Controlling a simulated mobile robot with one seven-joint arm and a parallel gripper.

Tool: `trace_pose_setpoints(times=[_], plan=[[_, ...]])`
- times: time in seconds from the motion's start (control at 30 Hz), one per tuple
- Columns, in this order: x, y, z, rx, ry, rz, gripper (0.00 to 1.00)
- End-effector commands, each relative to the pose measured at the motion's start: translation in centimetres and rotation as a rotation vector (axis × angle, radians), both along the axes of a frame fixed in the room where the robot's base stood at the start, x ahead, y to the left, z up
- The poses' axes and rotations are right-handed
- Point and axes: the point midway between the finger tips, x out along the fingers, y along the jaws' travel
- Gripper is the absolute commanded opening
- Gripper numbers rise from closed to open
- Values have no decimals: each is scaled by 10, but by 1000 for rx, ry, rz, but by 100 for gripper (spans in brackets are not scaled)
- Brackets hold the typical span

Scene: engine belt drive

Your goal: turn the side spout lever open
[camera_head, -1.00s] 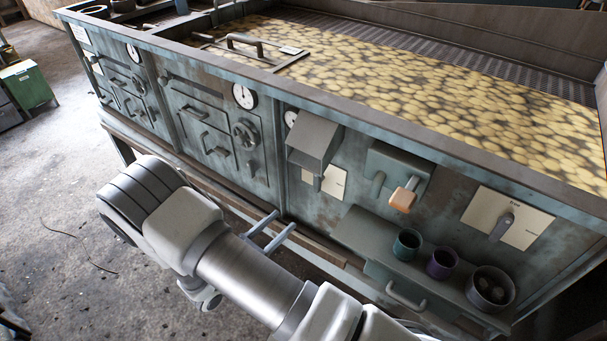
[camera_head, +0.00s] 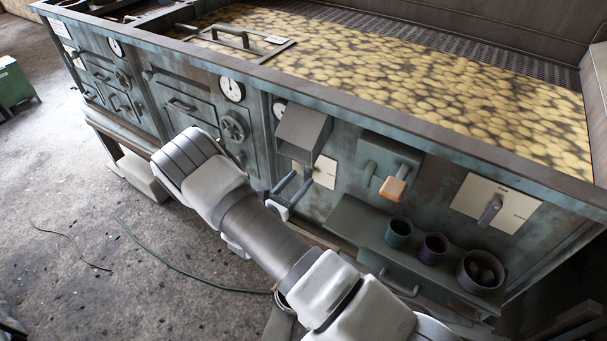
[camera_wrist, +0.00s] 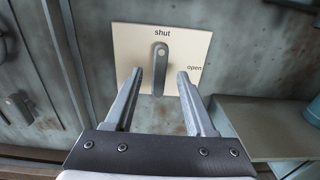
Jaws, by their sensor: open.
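The side spout lever (camera_wrist: 160,70) is a grey handle on a cream plate (camera_wrist: 203,48) marked "shut" at the top and "open" at the right. It hangs straight down from its pivot. In the head view the plate (camera_head: 325,173) shows below a grey spout box (camera_head: 303,134); the lever is hard to make out there. My gripper (camera_head: 298,180) is open in front of the plate. In the wrist view its fingers (camera_wrist: 160,76) lie left and right of the lever, with a gap on each side. Whether the tips reach as deep as the lever is unclear.
A shelf (camera_head: 350,220) juts out to the right with a teal cup (camera_head: 399,233), a purple cup (camera_head: 432,249) and a grey pot (camera_head: 480,272). An orange-tipped handle (camera_head: 392,188) and another lever (camera_head: 490,211) on a plate are further right. Open floor lies left.

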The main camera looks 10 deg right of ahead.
Motion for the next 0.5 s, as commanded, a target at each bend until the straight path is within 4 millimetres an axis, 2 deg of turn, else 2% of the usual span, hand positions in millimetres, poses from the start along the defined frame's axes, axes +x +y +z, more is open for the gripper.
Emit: trace_pose_setpoints(times=[0.2, 0.5], plan=[[17, -18, 0, -1, 0, -1, 55], [21, -21, 0, -1, 1, 0, 55]])
